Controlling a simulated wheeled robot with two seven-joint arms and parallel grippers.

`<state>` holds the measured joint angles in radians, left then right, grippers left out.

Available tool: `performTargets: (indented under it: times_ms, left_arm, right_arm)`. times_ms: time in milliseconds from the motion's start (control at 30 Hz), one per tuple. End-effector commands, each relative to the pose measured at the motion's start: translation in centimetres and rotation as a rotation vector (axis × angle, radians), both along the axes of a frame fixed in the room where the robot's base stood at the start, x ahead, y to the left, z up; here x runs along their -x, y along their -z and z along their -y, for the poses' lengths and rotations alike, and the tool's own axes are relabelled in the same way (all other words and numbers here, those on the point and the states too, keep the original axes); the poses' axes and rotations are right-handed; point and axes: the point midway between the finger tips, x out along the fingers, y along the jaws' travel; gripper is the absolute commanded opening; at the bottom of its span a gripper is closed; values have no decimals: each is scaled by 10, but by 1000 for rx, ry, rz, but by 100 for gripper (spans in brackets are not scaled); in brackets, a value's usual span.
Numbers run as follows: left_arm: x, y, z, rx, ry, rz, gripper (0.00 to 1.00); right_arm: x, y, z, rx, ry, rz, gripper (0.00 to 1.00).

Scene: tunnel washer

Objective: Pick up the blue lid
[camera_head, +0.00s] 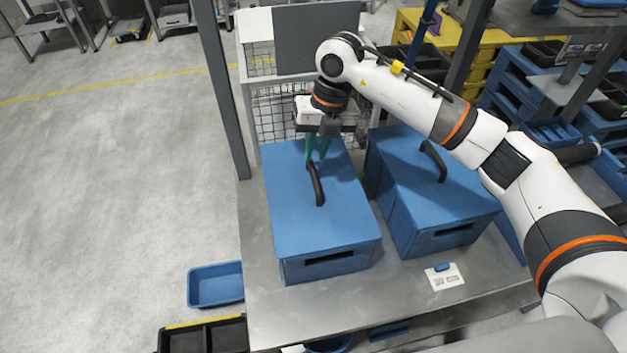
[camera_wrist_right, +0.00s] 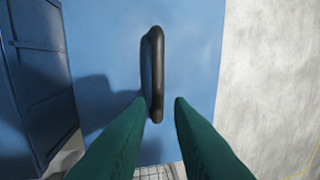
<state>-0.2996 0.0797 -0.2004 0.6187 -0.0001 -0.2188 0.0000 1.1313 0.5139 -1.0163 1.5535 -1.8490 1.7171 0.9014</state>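Two blue boxes stand side by side on a metal table, each topped by a blue lid with a black bar handle. The left box's lid (camera_head: 285,205) carries a handle (camera_head: 317,185), which also shows in the right wrist view (camera_wrist_right: 153,75). My right gripper (camera_head: 318,157) is over this lid, at the far end of its handle. Its green fingers (camera_wrist_right: 161,102) are apart and empty, with the handle's end between their tips in the wrist view; I cannot tell whether they touch it. The right box's lid (camera_head: 410,185) has its own handle (camera_head: 433,160). My left gripper is not in view.
The metal table (camera_head: 330,305) has a white card (camera_head: 444,278) with a small blue item at the front right. A grey post (camera_head: 222,90) rises at the table's left edge. A blue tray (camera_head: 215,285) is low on the left. Shelves with blue bins fill the right.

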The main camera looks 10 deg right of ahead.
Motion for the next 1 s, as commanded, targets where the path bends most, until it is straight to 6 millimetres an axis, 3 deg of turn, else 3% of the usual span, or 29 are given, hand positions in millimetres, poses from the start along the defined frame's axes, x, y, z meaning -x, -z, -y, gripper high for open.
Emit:
performTargets:
  times_ms: [267, 533, 833, 933, 1000]
  left_arm:
    - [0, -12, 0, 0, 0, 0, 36]
    - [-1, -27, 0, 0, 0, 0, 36]
    - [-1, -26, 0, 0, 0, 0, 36]
    - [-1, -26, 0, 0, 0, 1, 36]
    - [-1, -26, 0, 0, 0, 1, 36]
  right_arm:
    - [2, 22, -4, 0, 0, -4, 20]
    - [5, 59, -10, -2, -2, -4, 20]
    - [4, 65, -10, -2, -2, 1, 20]
    - [4, 65, -10, -2, -2, 0, 3]
    - [4, 65, -10, -3, -2, 0, 0]
